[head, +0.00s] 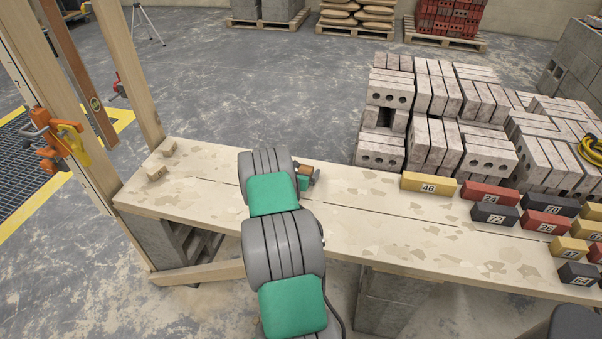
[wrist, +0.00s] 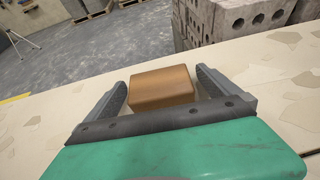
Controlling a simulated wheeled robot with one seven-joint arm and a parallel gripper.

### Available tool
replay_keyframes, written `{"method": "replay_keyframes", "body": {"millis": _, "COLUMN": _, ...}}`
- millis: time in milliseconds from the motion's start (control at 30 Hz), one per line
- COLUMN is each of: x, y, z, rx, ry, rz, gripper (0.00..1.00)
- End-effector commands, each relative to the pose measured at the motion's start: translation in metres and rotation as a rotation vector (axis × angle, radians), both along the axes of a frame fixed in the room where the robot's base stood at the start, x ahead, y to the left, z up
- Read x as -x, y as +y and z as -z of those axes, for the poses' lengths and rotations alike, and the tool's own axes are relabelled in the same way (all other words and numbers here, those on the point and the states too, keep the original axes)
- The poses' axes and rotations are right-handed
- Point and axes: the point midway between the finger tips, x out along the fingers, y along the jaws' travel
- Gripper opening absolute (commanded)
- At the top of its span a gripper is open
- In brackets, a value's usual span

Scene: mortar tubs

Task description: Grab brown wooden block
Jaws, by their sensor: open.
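A brown wooden block (wrist: 162,87) lies on the plank bench top in the wrist view, between the two fingers of my gripper (wrist: 160,90). The fingers stand apart, with a gap showing on each side of the block, more clearly on the right. In the head view my gripper (head: 308,174) is low over the far edge of the bench, mostly hidden behind my own grey and green arm. A small brown patch of the block (head: 300,166) seems to show there. The block's lower near part is hidden by the gripper body.
The plank bench (head: 400,225) is clear to the right of my arm up to a yellow block marked 46 (head: 428,184) and several numbered blocks. Stacked grey bricks (head: 380,150) stand behind the bench.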

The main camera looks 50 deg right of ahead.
Motion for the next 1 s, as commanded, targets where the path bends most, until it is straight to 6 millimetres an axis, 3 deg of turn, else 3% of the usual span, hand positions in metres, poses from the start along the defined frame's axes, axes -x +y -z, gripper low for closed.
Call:
{"method": "replay_keyframes", "body": {"millis": 67, "x": -0.0001, "y": 0.0003, "z": -0.0001, "rx": 0.000, "ry": 0.000, "rz": 0.000, "gripper": 0.99}}
{"method": "replay_keyframes", "body": {"millis": 867, "x": -0.0002, "y": 0.0009, "z": -0.0003, "rx": -0.001, "ry": 0.000, "rz": -0.001, "gripper": 0.34}}
{"method": "replay_keyframes", "body": {"millis": 1000, "x": -0.0004, "y": 0.0007, "z": -0.0009, "rx": 0.000, "ry": -0.001, "rz": -0.001, "gripper": 0.33}}
